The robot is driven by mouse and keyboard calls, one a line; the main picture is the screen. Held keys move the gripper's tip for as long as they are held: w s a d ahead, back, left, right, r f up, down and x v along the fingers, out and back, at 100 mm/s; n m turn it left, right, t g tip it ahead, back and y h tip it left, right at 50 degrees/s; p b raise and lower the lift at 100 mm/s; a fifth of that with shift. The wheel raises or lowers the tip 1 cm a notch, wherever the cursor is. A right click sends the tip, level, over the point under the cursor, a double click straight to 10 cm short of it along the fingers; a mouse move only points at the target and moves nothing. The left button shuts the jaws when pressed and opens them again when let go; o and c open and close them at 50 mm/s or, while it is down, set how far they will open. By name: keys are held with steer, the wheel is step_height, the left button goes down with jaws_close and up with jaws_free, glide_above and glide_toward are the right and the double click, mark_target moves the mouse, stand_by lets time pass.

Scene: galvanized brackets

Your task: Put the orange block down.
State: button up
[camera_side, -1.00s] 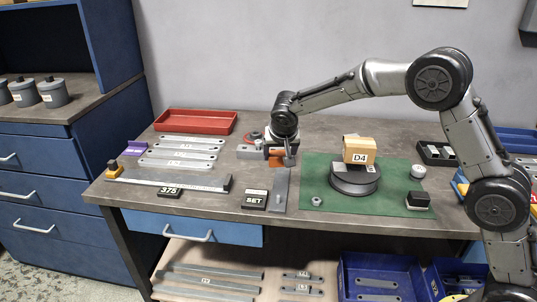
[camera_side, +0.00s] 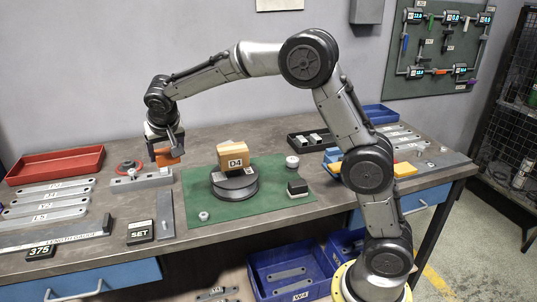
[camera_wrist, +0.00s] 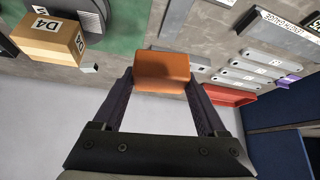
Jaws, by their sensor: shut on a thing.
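The orange block (camera_side: 167,156) is held between the fingers of my gripper (camera_side: 164,147), left of the middle of the side view. It appears above the bench, near the right end of a grey bar-shaped fixture (camera_side: 130,184); the exact gap below it is hard to tell. In the wrist view the orange block (camera_wrist: 162,70) spans the space between the two dark fingers of my gripper (camera_wrist: 161,84), which are shut on its sides. The block's underside is hidden.
A cardboard box marked D4 (camera_side: 232,155) sits on a dark round turntable (camera_side: 235,188) on a green mat (camera_side: 255,209). A red tray (camera_side: 54,165) and several flat grey bars lie left. A SET block (camera_side: 140,232) stands in front. Bare bench shows around the fixture.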

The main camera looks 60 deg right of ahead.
steer(key=shift+m+h, duration=0.3)
steer(key=shift+m, duration=0.2)
steer(key=s+d, duration=0.2)
steer(key=d, duration=0.4)
steer(key=s+d, duration=0.2)
steer(key=d, duration=0.5)
steer(key=s+d, duration=0.2)
steer(key=d, duration=0.5)
steer(key=shift+d+f, duration=0.2)
steer(key=s+d+m, duration=0.1)
steer(key=s+d, duration=1)
steer(key=d, duration=0.4)
steer(key=shift+g, duration=0.4)
steer(key=d+x, duration=0.1)
steer(key=x, duration=0.5)
steer(key=w+r+x, duration=0.1)
steer(key=x, duration=0.4)
steer(key=w+d+r+x, duration=0.1)
steer(key=x, duration=0.5)
steer(key=shift+w+d+f, duration=0.2)
steer(key=shift+w+d, duration=0.15)
steer(key=shift+d, duration=0.1)
steer(key=shift+x, duration=1.15)
steer(key=shift+f, duration=1.2)
steer(key=shift+f, duration=0.2)
steer(key=shift+f, duration=0.35)
